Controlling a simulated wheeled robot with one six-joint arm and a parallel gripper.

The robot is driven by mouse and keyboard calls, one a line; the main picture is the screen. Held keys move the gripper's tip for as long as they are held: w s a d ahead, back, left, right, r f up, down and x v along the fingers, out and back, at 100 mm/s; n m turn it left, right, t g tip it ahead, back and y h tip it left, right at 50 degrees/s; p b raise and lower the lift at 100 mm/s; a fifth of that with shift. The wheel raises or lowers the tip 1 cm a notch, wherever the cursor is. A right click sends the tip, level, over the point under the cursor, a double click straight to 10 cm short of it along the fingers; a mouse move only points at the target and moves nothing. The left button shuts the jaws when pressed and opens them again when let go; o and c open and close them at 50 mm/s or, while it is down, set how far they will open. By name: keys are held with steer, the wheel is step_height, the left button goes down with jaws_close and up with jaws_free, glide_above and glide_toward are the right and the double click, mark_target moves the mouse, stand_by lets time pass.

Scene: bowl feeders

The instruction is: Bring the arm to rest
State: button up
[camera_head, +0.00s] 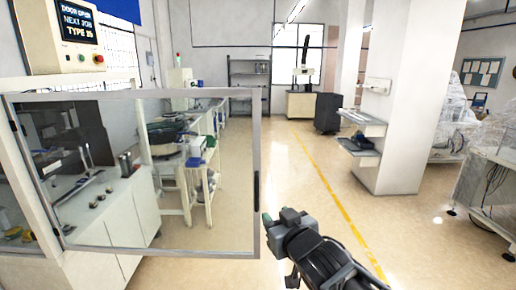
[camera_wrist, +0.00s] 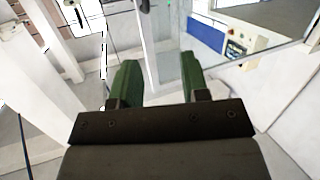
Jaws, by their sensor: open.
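My arm reaches in from the bottom of the head view, with my gripper (camera_head: 268,222) near the lower right corner of the open glass door (camera_head: 256,170). In that view the gripper is just right of the door frame; I cannot tell whether they touch. In the wrist view my gripper (camera_wrist: 159,78) shows two green fingers spread apart with nothing held between them. A pale upright post shows beyond the gap between the fingers.
A control box (camera_head: 75,38) reading "DOOR OPEN NEXT JOB TYPE 25" stands above the door. A white pillar (camera_head: 408,100) with shelves (camera_head: 362,125) and a dark cabinet (camera_head: 328,113) stand farther back. The floor around the yellow line (camera_head: 330,185) is clear.

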steer(key=s+d+f+m+g+h+p, duration=0.2)
steer(key=s+d+f+m+g+h, duration=0.2)
steer(key=s+d+f+g, duration=0.7)
steer(key=shift+s+d+f+m+h+p, duration=0.3)
steer(key=shift+s+f+m+h, duration=0.1)
steer(key=shift+s+f+h, duration=0.35)
